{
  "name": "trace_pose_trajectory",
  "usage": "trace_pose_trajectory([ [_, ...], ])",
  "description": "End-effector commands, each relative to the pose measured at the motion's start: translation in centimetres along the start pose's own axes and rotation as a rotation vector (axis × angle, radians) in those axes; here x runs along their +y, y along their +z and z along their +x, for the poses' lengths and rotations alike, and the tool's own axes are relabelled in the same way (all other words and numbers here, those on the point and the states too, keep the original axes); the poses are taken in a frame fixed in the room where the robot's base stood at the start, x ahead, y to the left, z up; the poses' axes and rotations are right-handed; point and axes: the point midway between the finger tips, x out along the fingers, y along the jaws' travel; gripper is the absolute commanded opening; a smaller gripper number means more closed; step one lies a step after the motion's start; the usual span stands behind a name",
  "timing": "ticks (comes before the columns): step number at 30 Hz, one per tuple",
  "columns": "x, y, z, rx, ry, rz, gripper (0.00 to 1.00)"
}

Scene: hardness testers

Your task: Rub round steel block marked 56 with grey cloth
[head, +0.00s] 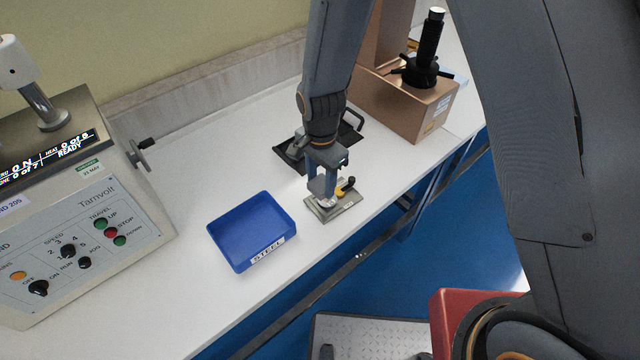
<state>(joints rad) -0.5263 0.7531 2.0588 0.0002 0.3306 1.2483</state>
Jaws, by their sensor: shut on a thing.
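My gripper (325,199) points down over a small metal plate (347,210) near the bench's front edge. It is shut on a small pale grey thing (327,204) at its fingertips, which looks like the grey cloth. A yellow and black clamp-like part (346,187) stands on the plate, just right of the fingers. I cannot make out the round steel block or its mark 56; the fingers cover part of the plate. Whether the cloth touches a block cannot be told.
A blue tray (214,235) labelled STEEL stands left of the plate and looks empty. A black mat (287,154) lies behind my arm. A tester with a control panel (100,235) fills the left; a brown machine (403,105) stands at the back right.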

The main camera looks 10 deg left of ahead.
Motion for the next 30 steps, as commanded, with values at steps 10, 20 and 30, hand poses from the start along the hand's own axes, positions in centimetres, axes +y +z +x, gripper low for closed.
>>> trace_pose_trajectory([
  [10, 0.0, -0.1, -2.5, 0.000, -0.001, 0.003, 0.22],
  [20, 0.0, -0.2, -2.5, 0.000, -0.001, 0.003, 0.22],
  [30, 0.6, -2.1, -1.4, 0.000, 0.000, -0.038, 0.22],
])
